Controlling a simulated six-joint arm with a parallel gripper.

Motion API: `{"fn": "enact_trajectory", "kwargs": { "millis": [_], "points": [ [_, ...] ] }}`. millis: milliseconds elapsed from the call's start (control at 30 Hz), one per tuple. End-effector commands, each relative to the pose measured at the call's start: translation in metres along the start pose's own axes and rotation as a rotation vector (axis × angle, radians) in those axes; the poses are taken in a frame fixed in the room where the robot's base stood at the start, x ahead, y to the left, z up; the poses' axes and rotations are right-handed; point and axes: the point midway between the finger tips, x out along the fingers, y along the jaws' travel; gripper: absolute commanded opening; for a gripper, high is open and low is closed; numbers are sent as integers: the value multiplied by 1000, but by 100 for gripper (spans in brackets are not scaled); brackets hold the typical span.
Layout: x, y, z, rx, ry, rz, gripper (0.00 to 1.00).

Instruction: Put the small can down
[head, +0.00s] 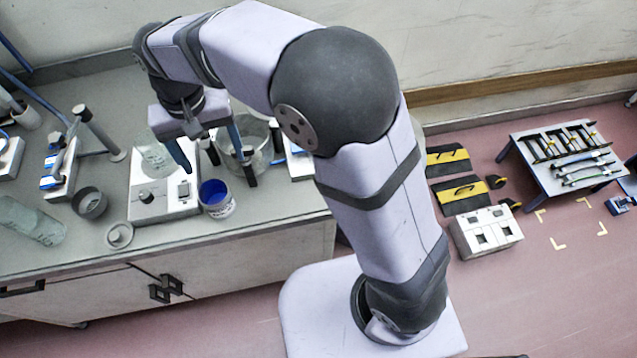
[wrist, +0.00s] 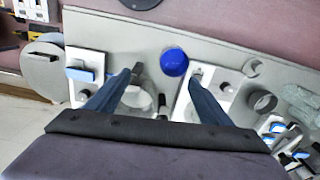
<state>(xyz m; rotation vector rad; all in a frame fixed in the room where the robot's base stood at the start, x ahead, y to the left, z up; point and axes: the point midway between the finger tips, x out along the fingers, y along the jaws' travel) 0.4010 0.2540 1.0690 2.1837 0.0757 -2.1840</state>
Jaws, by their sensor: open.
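The small can (head: 217,203), white outside and blue inside, stands upright on the counter near its front edge, just right of a white hotplate. In the wrist view its blue round top (wrist: 174,62) shows just beyond the fingertips, nearer the right-hand one. My gripper (head: 212,162) is open and empty, with its two blue fingers apart. It is above and behind the can in the head view, and no finger appears to touch the can. The wrist view also shows the open fingers (wrist: 160,73) pointing towards the counter's front edge.
The white hotplate (head: 150,207) carries a glass beaker (head: 156,155). A large glass vessel (head: 248,163) stands behind the can. A grey cup (head: 89,203), a small ring-shaped dish (head: 119,236) and a lying bottle (head: 30,222) are to the left. Bare counter (head: 275,205) lies right of the can.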

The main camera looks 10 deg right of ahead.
Motion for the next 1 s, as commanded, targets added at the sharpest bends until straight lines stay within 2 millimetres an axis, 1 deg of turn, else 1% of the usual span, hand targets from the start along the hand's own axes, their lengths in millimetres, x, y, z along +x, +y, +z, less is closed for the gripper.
{"fn": "enact_trajectory", "kwargs": {
  "millis": [33, 67, 100, 167, 200, 267, 300, 367, 400, 500, 600, 700, 833, 1000],
  "points": [
    [3, 24, 1, 16, -1, 1, 74],
    [5, 38, 2, 20, -1, 1, 74],
    [9, 58, 5, 25, -2, 1, 74],
    [15, 90, 13, 34, -1, 0, 74],
    [20, 110, 20, 40, 0, 0, 74],
    [28, 140, 33, 48, 0, 0, 74],
    [33, 157, 43, 53, 1, 0, 74],
    [41, 180, 60, 59, 1, 0, 74],
    [46, 194, 71, 64, 1, 0, 74],
    [58, 219, 98, 71, 2, 0, 74],
    [66, 234, 119, 75, 1, 0, 74],
    [72, 241, 132, 76, 1, 0, 74],
    [75, 244, 139, 76, 2, 0, 74],
    [75, 244, 139, 75, 1, 0, 74]
  ]
}}
